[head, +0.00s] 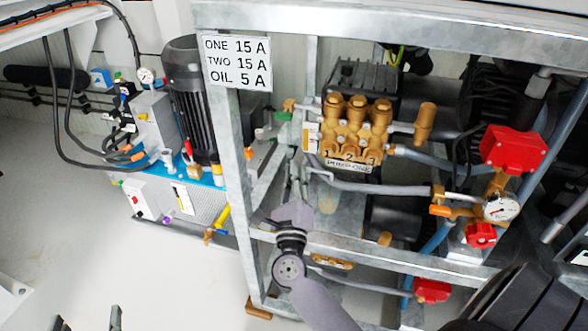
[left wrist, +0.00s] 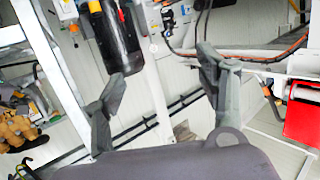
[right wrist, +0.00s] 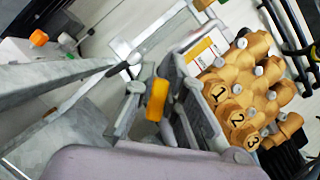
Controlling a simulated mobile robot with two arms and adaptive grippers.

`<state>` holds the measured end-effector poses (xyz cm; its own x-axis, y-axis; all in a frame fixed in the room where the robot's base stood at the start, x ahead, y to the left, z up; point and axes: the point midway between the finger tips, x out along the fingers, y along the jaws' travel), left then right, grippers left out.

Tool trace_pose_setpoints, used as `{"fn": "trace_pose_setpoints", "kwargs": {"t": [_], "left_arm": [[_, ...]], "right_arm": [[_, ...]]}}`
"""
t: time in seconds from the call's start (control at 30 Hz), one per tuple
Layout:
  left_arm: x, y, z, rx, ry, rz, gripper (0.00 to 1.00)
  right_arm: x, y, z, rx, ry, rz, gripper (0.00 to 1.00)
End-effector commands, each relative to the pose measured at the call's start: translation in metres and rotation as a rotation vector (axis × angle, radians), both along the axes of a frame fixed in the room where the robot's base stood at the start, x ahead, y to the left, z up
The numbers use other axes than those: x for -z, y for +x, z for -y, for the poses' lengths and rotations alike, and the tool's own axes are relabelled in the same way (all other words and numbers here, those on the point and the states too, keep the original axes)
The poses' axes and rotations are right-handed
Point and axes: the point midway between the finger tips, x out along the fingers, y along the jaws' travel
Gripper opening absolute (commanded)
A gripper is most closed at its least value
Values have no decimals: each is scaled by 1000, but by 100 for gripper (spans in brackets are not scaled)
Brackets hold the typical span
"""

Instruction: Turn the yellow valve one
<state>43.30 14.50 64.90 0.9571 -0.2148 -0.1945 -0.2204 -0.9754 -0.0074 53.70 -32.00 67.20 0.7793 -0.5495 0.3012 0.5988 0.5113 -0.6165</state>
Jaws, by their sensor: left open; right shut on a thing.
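The yellow valve's handle (right wrist: 157,98) is a small upright yellow lever in the right wrist view, between my right gripper's fingers. My right gripper (right wrist: 156,88) is shut on it. In the head view my right gripper (head: 298,182) reaches up inside the frame, just left of the brass pump (head: 356,122) labelled "PUMP ONE"; the handle there is hidden or too small to tell. My left gripper (head: 88,321) is open and empty at the bottom left of the head view. Its spread fingers also show in the left wrist view (left wrist: 165,85).
A galvanized frame post (head: 238,180) stands just left of my right gripper, with a rail below. A black motor unit (head: 188,85) is at the back left. The floor at the left is clear.

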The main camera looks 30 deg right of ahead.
Motion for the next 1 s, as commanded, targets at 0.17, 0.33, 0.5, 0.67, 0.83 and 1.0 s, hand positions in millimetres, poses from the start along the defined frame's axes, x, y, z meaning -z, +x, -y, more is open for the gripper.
{"fn": "trace_pose_setpoints", "kwargs": {"t": [0.17,0.33,0.5,0.67,0.83,1.0], "left_arm": [[19,-8,-5,-8,27,-110,66],[28,-12,-7,-10,38,-157,66],[30,-13,-8,-11,41,-167,66],[30,-13,-7,-11,41,-166,66],[30,-12,-7,-11,40,-165,66],[30,-12,-7,-11,40,-165,66]], "right_arm": [[1,0,-1,-2,-15,-20,0],[1,0,-1,-1,-21,-27,0],[2,0,-1,-1,-22,-29,0],[2,0,-1,-1,-21,-29,0],[2,0,-1,-1,-21,-29,18],[1,0,-1,-2,-21,-27,29]]}}
